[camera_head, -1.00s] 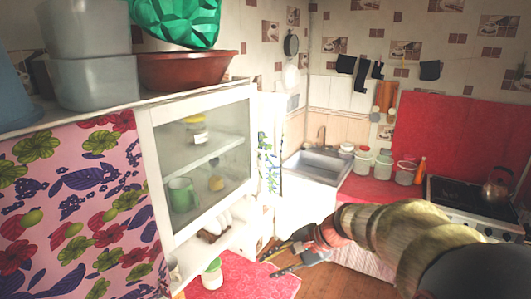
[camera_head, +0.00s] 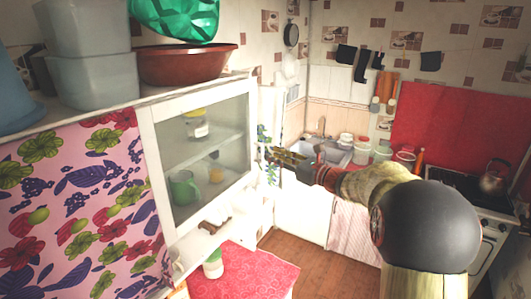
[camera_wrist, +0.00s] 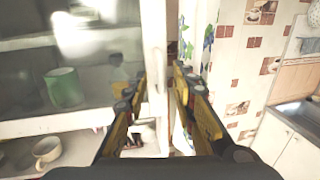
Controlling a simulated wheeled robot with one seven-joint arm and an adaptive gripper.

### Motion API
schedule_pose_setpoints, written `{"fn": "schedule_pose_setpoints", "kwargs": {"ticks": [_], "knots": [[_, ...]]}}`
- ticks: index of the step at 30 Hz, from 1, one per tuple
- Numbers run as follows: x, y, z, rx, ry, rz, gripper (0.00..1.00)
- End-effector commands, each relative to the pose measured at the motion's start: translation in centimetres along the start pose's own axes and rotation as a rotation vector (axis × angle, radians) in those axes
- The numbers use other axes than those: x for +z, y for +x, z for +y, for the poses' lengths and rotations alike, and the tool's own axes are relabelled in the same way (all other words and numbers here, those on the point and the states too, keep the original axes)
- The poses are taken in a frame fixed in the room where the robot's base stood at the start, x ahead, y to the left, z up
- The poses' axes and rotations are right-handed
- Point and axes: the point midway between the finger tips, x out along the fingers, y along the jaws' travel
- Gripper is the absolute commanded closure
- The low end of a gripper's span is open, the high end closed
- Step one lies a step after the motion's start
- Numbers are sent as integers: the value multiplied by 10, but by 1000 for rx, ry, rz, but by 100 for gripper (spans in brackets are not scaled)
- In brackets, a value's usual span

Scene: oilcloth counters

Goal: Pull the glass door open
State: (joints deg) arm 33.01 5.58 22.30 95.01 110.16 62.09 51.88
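The glass door (camera_head: 222,143) is a white-framed pane on the wall-side cabinet at left centre. It looks shut, with a green mug (camera_head: 183,188) and a yellow-lidded jar (camera_head: 196,126) behind it. In the wrist view the glass (camera_wrist: 95,35) fills the left, and its white right-hand frame (camera_wrist: 154,30) runs upright ahead of the fingers. My gripper (camera_head: 268,154) is just right of the door's right edge. In the wrist view my gripper (camera_wrist: 161,78) is open, its yellow-and-black fingers spread either side of the frame's edge. I cannot tell whether they touch it.
A brown basin (camera_head: 187,66) and grey tubs (camera_head: 88,82) stand on the cabinet top. A floral curtain (camera_head: 75,205) hangs left of the door. A red-topped surface (camera_head: 245,268) is below. The sink (camera_head: 335,152) and stove (camera_head: 470,190) are to the right; brown floor lies between.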

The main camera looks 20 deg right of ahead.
Motion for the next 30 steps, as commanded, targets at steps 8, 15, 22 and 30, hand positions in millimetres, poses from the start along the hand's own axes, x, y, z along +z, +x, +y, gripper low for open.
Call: {"fn": "schedule_pose_setpoints", "kwargs": {"ticks": [8, 15, 22, 30], "knots": [[-1, 39, 0, 1, 0, 1, 74], [0, 48, 0, 0, -1, 1, 74], [-1, 48, 0, 0, -1, 1, 77], [-1, 48, 0, 0, -2, 1, 92]]}}
